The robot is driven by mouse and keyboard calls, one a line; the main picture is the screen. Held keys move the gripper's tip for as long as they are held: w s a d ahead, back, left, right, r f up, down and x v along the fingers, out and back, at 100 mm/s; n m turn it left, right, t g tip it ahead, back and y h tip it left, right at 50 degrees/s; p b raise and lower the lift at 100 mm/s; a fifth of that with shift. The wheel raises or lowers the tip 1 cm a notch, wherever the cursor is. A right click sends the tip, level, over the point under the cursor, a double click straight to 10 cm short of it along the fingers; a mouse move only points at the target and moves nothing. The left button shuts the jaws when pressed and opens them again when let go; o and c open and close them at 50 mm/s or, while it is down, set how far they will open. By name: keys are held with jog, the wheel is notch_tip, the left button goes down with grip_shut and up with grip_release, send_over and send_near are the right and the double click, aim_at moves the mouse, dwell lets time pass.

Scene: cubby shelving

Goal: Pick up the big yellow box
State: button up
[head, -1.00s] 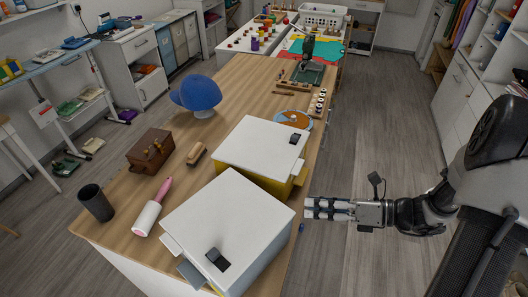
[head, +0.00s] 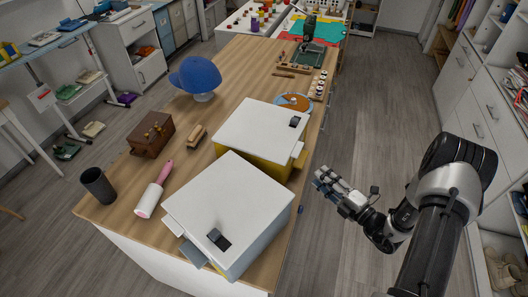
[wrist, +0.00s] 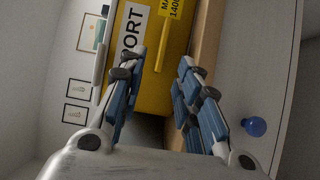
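The yellow box (head: 262,167) has a white lid and yellow sides, and it stands on the wooden counter right behind another white-lidded box. In the wrist view the yellow box (wrist: 165,75) fills the upper middle, with a white label and black lettering. My gripper (head: 326,184) is off the counter's right edge, to the right of both boxes. In the wrist view its two blue-padded fingers (wrist: 163,62) are spread with a gap between them, with the yellow side beyond. Nothing is held. Whether a finger touches the box cannot be told.
The nearer white-lidded box (head: 235,205) has a grey side. A pink-handled roller (head: 152,196), dark cup (head: 98,185), brown wooden box (head: 152,134) and blue cap (head: 197,75) stand left on the counter (head: 185,160). Floor right of the counter is open.

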jog(key=b+x, duration=0.2)
jog(key=x, duration=0.6)
jog(key=shift+w+a+f, duration=0.15)
jog(key=shift+a+f, duration=0.05)
jog(key=shift+a, duration=0.1)
jog(key=shift+c, duration=0.3)
grip_shut()
jog(key=shift+r, duration=0.1)
